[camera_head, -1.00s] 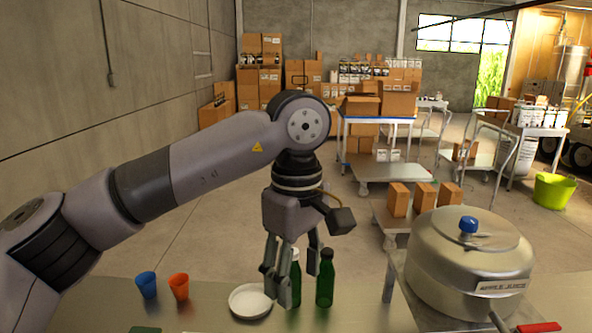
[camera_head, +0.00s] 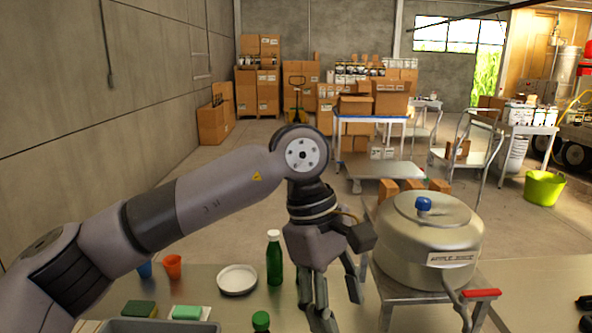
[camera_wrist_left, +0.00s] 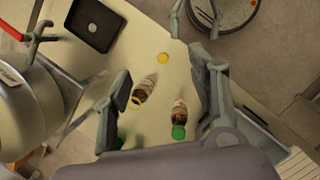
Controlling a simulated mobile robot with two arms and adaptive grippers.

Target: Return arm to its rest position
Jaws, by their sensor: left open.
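My left gripper (camera_head: 322,290) hangs fingers down at the end of the arm that comes in from the left. Its fingers are spread and nothing shows between them; it also shows in the left wrist view (camera_wrist_left: 162,90). A green bottle (camera_head: 274,262) with a white cap stands on the table to its left, apart from it. A green cap (camera_head: 261,321) shows nearer, at the bottom edge.
A metal pot (camera_head: 425,240) labelled apple juice, with a red handle (camera_head: 481,293), stands close right of the gripper. A white plate (camera_head: 237,280), orange cup (camera_head: 172,267), blue cup (camera_head: 145,269) and sponges (camera_head: 187,312) lie to the left. Carts and boxes stand behind.

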